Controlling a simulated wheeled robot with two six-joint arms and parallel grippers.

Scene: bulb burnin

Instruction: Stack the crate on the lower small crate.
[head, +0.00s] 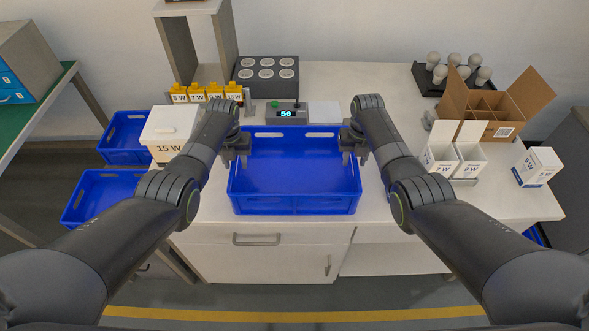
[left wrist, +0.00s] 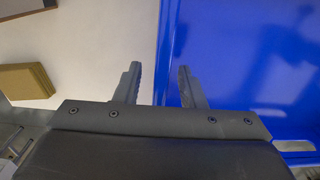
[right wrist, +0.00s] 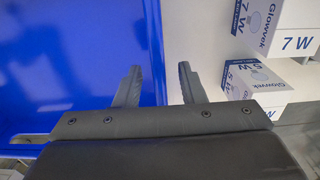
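A large blue crate (head: 295,208) stands upright and empty on the white table, at its front middle. My left gripper (head: 235,160) is at the crate's left wall. In the left wrist view its fingers (left wrist: 160,88) are apart, one on each side of the wall's edge, with gaps visible. My right gripper (head: 354,157) is at the right wall. In the right wrist view its fingers (right wrist: 158,86) are likewise apart, with the wall's edge between them. Two smaller blue crates are low at the left, a farther one (head: 115,153) and a nearer one (head: 88,220).
A white lidded box (head: 160,150) marked 15 W stands left of the crate. A control box (head: 287,116) reading 50 is behind it. Small white cartons (head: 455,158) and an open cardboard box (head: 500,128) are at the right. A green-topped bench (head: 30,115) is at far left.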

